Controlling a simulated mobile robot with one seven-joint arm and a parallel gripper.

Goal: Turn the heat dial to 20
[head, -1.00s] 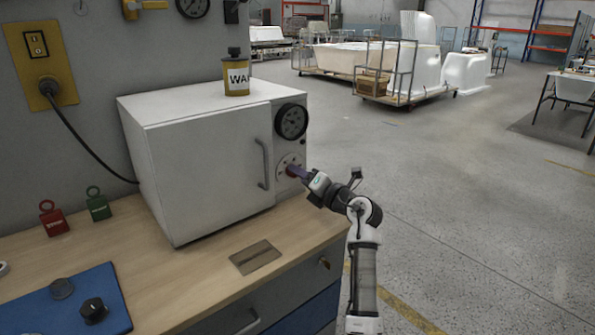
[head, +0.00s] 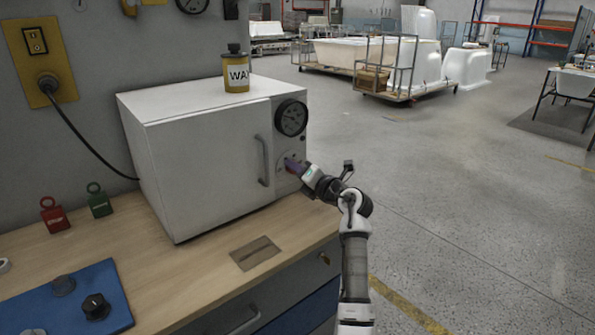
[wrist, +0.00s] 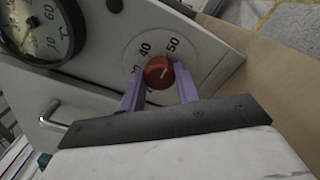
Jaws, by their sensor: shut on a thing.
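The white oven-like box (head: 200,155) stands on the wooden bench, with the heat dial on its right front panel. In the wrist view the dial is a red knob (wrist: 159,71) on a pale round scale. The numbers 40 and 50 are readable; a number at the left is partly covered by a finger. A short white mark on the knob slants up and right, roughly toward the 50 side. My gripper (wrist: 160,88) is shut on the knob, with a purple finger on each side. In the head view my gripper (head: 292,166) largely hides the dial.
A dark round gauge (head: 291,118) sits just above the dial. The box door has a vertical handle (head: 262,160) to the left. A WAX can (head: 236,72) stands on top. Open floor lies to the right of the bench.

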